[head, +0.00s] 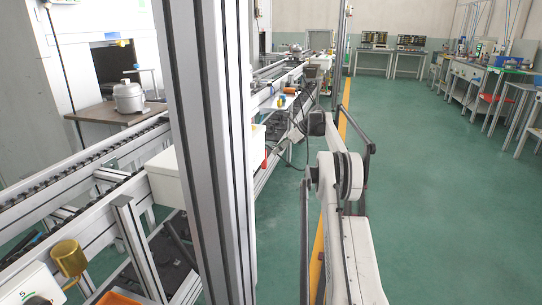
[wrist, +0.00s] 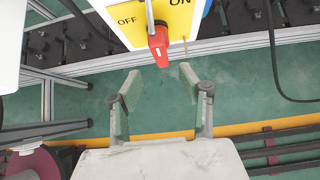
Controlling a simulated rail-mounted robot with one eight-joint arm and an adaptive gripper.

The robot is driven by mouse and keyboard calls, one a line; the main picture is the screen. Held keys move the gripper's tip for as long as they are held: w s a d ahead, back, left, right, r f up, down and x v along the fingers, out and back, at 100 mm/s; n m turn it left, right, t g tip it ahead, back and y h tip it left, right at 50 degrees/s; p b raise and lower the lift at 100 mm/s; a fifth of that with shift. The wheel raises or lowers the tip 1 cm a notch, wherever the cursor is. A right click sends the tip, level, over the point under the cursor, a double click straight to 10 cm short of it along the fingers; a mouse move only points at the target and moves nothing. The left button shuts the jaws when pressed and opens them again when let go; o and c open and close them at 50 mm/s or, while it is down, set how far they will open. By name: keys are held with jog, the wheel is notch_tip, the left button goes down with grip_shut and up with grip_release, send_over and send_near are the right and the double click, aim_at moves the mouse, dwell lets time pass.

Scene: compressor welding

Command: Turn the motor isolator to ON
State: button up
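The motor isolator (wrist: 178,25) is a yellow panel at the top of the wrist view, marked OFF on the left and ON on the right. Its red handle (wrist: 158,45) juts down from the panel's lower edge, between the two markings. I cannot tell which position it is set to. My gripper (wrist: 160,78) is open and empty, its two fingers spread below the red handle in the picture and not touching it. In the head view I cannot make out my gripper or clearly identify the isolator.
An aluminium-framed conveyor (head: 95,222) runs along the left, with a white box (head: 170,180) on its side. A black cable (wrist: 272,60) hangs right of the isolator. A yellow floor line (wrist: 240,128) crosses below it. Green floor (head: 430,190) lies open at right.

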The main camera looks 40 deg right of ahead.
jog(key=shift+v, duration=1.2)
